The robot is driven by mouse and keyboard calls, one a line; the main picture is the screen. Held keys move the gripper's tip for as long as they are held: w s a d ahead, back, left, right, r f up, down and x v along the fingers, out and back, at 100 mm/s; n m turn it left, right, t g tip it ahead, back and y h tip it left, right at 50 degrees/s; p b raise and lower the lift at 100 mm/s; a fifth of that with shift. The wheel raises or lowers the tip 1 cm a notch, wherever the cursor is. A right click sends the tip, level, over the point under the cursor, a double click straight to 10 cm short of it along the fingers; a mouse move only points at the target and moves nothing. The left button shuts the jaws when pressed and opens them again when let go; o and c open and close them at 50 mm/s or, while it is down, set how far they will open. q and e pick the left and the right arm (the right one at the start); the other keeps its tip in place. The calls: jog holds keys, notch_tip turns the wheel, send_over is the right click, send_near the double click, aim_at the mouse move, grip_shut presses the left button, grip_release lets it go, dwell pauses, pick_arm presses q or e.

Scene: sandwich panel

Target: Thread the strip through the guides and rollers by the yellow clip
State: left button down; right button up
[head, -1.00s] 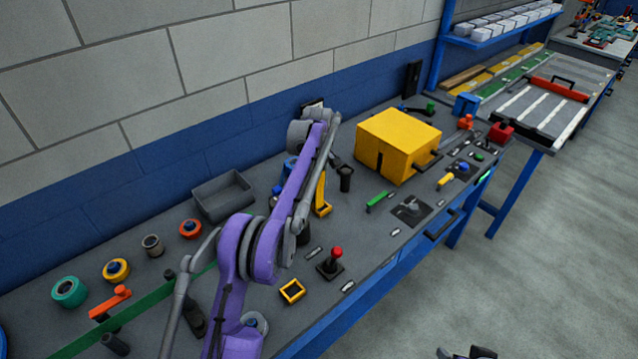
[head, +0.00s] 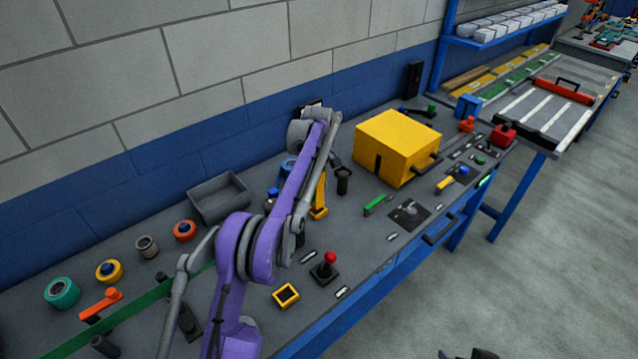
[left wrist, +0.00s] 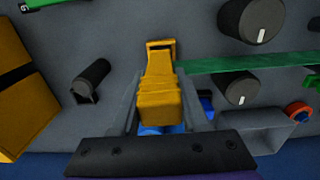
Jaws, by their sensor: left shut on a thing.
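The yellow clip (left wrist: 158,100) is between the two grey fingers of my left gripper (left wrist: 160,92), which is shut on it. In the head view the yellow clip (head: 319,200) shows just right of my purple arm, which hides the gripper's fingers. The green strip (left wrist: 225,63) runs right from near the clip and passes between a dark roller (left wrist: 252,20) and another dark roller (left wrist: 238,88). In the head view the strip (head: 125,312) runs to the lower left and passes behind my arm. The right gripper is not clearly seen.
A yellow box (head: 398,145) stands right of the clip, with a dark post (head: 343,181) between them. A grey bin (head: 218,198) is near the wall. A red-topped joystick (head: 328,265) and a yellow square frame (head: 286,296) sit near the front edge.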

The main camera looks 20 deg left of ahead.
aim_at(318, 191)
pick_arm(q)
jog(key=shift+s+a, duration=0.1)
jog(key=shift+s, duration=0.15)
jog(key=shift+w+f, duration=0.1)
jog(key=shift+f, duration=0.6)
jog(key=shift+r, duration=0.2)
jog(key=shift+r, duration=0.5)
dwell(0.6)
jog(key=shift+f, duration=0.1)
dwell(0.3)
jog(key=shift+f, duration=1.4)
